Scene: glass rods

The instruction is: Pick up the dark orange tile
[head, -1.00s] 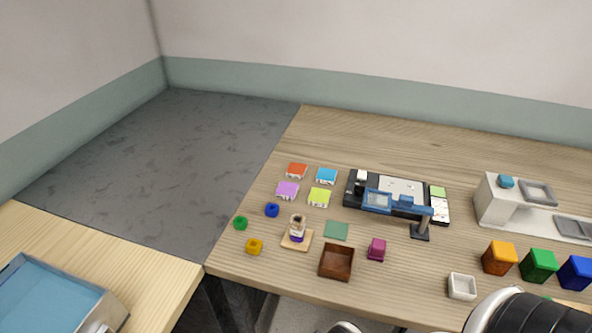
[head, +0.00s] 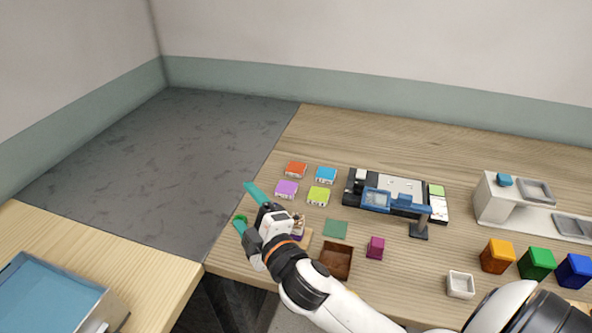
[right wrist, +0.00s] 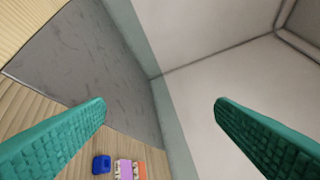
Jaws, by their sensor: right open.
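The dark orange tile (head: 296,169) lies at the back left of the wooden table in the head view, beside a blue tile and behind a purple one. It shows partly at the bottom edge of the right wrist view (right wrist: 142,170). My right gripper (head: 244,206) is open and empty, with its teal fingers apart (right wrist: 160,105). It is over the table's left edge, in front and to the left of the tile, and not touching it. My left gripper is not in view.
Purple (head: 287,189), lime (head: 318,196) and light blue (head: 326,175) tiles stand close to the orange one. A black and blue device (head: 391,200) is to their right. My right arm covers several small items near the table's left front. A brown box (head: 336,260) is beside it.

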